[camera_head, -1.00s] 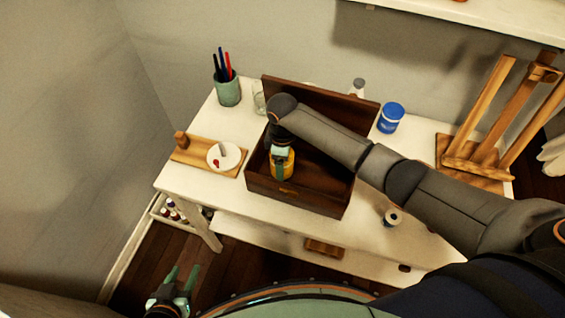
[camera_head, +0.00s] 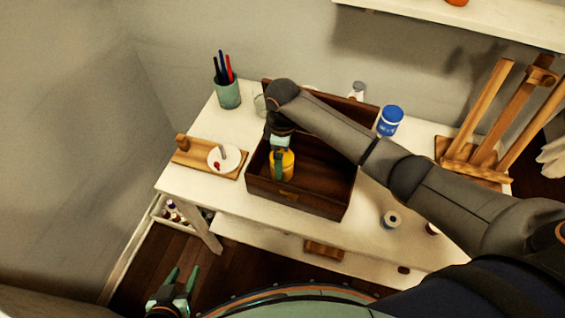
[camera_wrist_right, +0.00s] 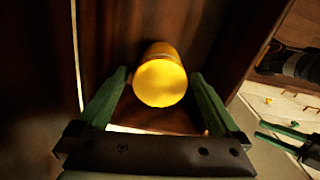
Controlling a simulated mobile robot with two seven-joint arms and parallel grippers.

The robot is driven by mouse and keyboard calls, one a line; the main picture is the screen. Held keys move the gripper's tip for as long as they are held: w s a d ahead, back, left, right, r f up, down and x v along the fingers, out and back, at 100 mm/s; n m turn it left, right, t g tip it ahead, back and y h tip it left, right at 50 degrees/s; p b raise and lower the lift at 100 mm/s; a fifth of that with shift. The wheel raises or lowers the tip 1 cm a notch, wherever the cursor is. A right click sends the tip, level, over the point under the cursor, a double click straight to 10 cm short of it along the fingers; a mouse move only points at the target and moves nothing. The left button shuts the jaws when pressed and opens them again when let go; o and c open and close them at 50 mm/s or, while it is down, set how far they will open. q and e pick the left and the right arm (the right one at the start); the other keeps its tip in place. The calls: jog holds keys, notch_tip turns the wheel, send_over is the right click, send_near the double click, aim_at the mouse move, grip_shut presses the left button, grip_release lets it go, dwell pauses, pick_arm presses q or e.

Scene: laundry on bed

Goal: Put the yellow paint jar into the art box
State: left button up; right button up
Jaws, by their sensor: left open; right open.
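The art box (camera_head: 318,209) is an open dark wooden box on the white table, its lid raised at the back. The yellow paint jar (camera_head: 286,167) is in its left part, near the front wall. My right gripper (camera_head: 278,165) reaches down into the box at the jar. In the right wrist view the yellow jar (camera_wrist_right: 160,82) shows its round end to the camera, between the spread green fingers of the right gripper (camera_wrist_right: 160,76), with a gap on each side. Whether the jar rests on the box floor is hard to tell. My left gripper (camera_head: 183,276) is open and empty, low in front of the table.
A wooden board (camera_head: 190,152) with a white dish (camera_head: 224,158) and a green pen cup (camera_head: 227,92) stand left of the box. A blue jar (camera_head: 390,121), a small round jar (camera_head: 391,219) and a wooden easel (camera_head: 490,150) are to the right. My right arm crosses above the box.

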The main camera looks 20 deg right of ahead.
notch_tip(320, 180, up, 7)
jog(key=shift+r, duration=0.15)
jog(key=shift+s, duration=0.1)
dwell(0.3)
